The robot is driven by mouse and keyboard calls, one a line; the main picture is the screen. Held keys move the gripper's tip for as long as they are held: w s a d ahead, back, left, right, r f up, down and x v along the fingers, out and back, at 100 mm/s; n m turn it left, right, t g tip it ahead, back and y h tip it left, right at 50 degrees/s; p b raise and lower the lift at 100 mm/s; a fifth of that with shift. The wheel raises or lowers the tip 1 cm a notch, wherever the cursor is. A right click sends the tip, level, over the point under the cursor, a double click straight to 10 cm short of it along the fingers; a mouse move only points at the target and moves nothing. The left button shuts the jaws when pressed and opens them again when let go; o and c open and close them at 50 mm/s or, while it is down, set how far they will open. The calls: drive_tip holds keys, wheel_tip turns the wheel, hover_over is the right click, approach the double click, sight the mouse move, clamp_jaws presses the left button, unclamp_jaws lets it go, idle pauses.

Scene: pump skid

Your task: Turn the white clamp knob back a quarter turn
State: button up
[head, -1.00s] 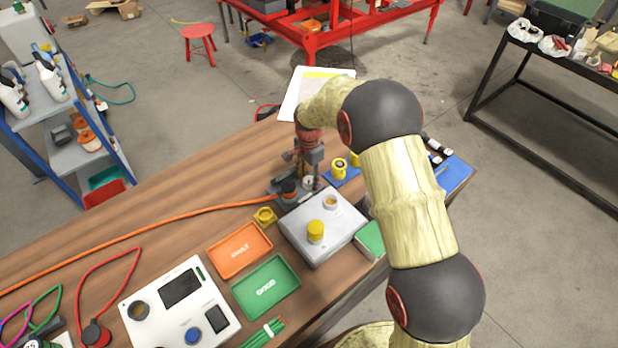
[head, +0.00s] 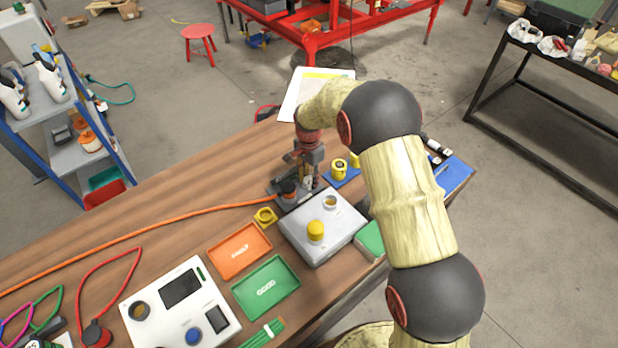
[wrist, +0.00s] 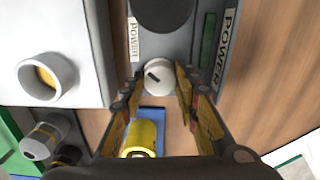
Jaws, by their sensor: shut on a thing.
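The white clamp knob (wrist: 158,80) is in the middle of the wrist view, on a grey fixture (wrist: 180,45) marked POWER. A dark line runs slantwise across the knob's face. My gripper (wrist: 159,76) comes down from above, with one finger on each side of the knob, and is shut on it. In the head view my gripper (head: 309,172) stands over the fixture at the bench's far side; the fingers mostly hide the knob there.
A grey box (head: 322,242) with a yellow cap (head: 315,231) stands close in front. Yellow parts (head: 339,169) on a blue mat are just right of my gripper. An orange hose (head: 150,233) runs left from the fixture. Orange (head: 238,251) and green (head: 266,287) trays lie nearer.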

sight(309, 180)
drive_tip(key=n+p, duration=0.2)
drive_tip(key=n, duration=0.1)
drive_tip(key=shift+r+n, duration=0.15)
drive_tip(key=shift+n, duration=0.25)
drive_tip(key=n+p, duration=0.1)
drive_tip(key=n, duration=0.3)
drive_tip(key=shift+n+p, duration=0.3)
drive_tip(key=n+p, duration=0.1)
drive_tip(key=n, duration=0.3)
drive_tip(key=shift+w+n, duration=0.1)
drive_tip(key=shift+n, duration=0.2)
drive_tip(key=shift+n+p, duration=0.45)
drive_tip(key=shift+n, duration=1.75)
drive_tip(key=o, duration=1.2)
drive_tip(key=shift+c, duration=0.2)
wheel_tip(309, 180, up, 12)
